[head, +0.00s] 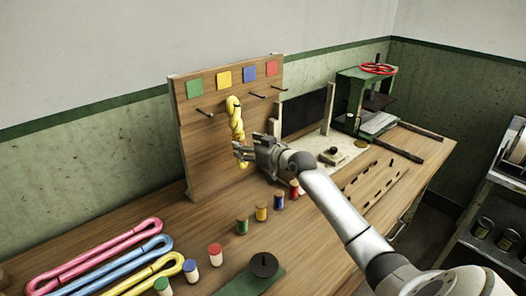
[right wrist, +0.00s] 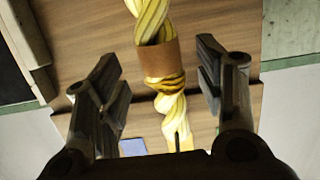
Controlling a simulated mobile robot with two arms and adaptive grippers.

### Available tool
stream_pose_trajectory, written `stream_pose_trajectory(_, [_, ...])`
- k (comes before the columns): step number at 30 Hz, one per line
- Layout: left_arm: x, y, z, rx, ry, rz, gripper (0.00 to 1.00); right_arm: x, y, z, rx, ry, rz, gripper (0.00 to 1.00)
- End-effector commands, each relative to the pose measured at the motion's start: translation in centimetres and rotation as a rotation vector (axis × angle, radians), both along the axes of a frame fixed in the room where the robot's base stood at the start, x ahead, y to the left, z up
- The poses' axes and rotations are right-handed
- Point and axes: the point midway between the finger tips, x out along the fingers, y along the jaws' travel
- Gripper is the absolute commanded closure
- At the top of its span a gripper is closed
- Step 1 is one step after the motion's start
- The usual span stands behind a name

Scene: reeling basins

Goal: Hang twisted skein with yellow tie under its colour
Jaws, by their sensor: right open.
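The twisted yellow skein (head: 236,120) hangs upright against the wooden board, its top at the peg below the yellow square (head: 224,78). In the right wrist view the skein (right wrist: 152,20) carries a brown band (right wrist: 160,58), and a dark peg shows at its looped end. My right gripper (head: 240,154) is at the skein's lower part. Its open fingers (right wrist: 164,82) stand on either side of the skein, with gaps showing on both sides. My left gripper is not in view.
The board (head: 192,150) also has green (head: 195,89), blue (head: 250,74) and red (head: 271,68) squares, with bare pegs below. Pink (head: 95,255), blue and yellow skeins lie at the bench's front left. Several thread spools (head: 261,212) stand along the bench. A green press (head: 365,95) stands behind.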

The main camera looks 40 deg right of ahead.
Motion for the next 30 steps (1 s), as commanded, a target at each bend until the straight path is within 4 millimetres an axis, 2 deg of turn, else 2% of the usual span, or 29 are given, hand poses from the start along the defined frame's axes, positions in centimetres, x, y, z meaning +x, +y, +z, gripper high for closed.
stream_pose_trajectory(1, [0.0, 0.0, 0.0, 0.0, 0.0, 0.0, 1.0, -1.1, -0.2, 0.1, -0.003, 0.002, 0.0, 0.38])
stream_pose_trajectory(6, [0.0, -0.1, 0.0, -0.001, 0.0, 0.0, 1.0, -4.1, -0.4, 0.7, -0.003, 0.002, 0.0, 0.38])
stream_pose_trajectory(13, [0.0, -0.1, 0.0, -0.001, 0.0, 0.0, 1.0, -7.2, -0.6, 1.4, -0.001, 0.001, -0.001, 0.38])
stream_pose_trajectory(19, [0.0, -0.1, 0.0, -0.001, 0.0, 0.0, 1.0, -8.3, -0.6, 1.8, 0.001, 0.0, 0.0, 0.38])
stream_pose_trajectory(30, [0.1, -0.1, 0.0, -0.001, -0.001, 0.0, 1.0, -8.5, -0.6, 1.8, 0.0, 0.0, 0.0, 0.38])
